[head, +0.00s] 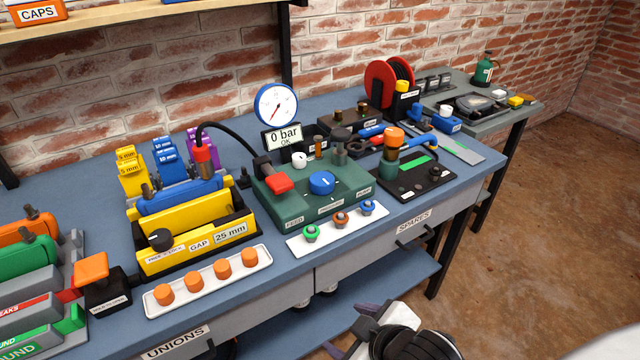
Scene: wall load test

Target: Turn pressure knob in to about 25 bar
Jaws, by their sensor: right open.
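A green test unit (290,209) sits on the blue bench. Behind the unit, a round dial gauge (276,105) stands above a display (283,137) reading 0 bar, OK. My right gripper (349,328) is at the bottom, open and empty, in front of the bench edge and well away from the knob. My left gripper is not in view.
A white tray (337,231) with green, red and blue fittings lies in front of the unit. A yellow GAP fixture (195,246) and orange caps on a tray (207,284) are left. A black-topped stand (413,180) is right. A black hose (232,136) arches behind.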

